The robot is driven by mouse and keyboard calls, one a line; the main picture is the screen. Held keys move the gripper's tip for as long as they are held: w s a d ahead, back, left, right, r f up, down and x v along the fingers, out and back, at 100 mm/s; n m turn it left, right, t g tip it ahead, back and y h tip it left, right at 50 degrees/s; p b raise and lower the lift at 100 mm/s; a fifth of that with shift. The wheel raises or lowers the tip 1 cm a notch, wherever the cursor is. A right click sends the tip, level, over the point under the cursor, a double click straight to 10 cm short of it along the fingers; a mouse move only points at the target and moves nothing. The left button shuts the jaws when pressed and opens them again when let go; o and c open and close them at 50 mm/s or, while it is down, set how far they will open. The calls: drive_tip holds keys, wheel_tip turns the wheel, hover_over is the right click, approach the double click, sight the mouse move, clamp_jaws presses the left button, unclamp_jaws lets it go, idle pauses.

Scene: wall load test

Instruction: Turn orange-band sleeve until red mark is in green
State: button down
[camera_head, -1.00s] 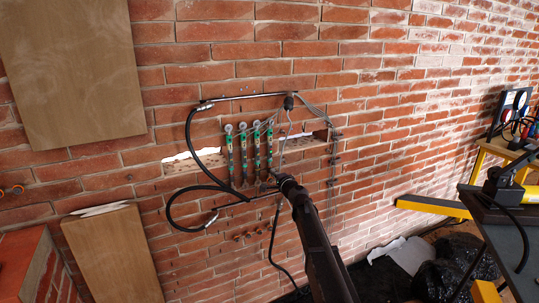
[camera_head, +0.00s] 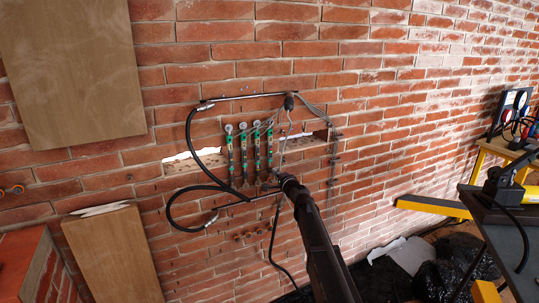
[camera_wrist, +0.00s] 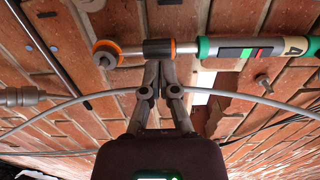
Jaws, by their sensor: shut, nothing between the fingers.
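In the head view my gripper (camera_head: 270,184) is small and unclear, near the lower ends of the row.
Several similar green-and-dark units (camera_head: 243,150) hang side by side on the brick wall (camera_head: 400,120). A black hose (camera_head: 190,140) loops at their left. A grey cable (camera_wrist: 75,100) crosses the wrist view behind my fingers. A yellow-framed table (camera_head: 500,225) stands at right.

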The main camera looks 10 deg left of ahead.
drive_tip(key=shift+w+a, duration=0.25)
drive_tip(key=shift+w, duration=0.15)
idle(0.8)
drive_tip(key=shift+s+a, duration=0.45)
drive_tip(key=shift+a, duration=0.2)
idle(0.7)
drive_tip(key=shift+s+d, duration=0.1)
drive_tip(key=shift+s, duration=0.05)
drive_tip(key=shift+s+d, duration=0.15)
drive_tip(key=shift+s, duration=0.1)
drive_tip(key=shift+s+d, duration=0.1)
idle(0.6)
drive_tip(key=v, duration=0.7)
idle(0.5)
idle(0.3)
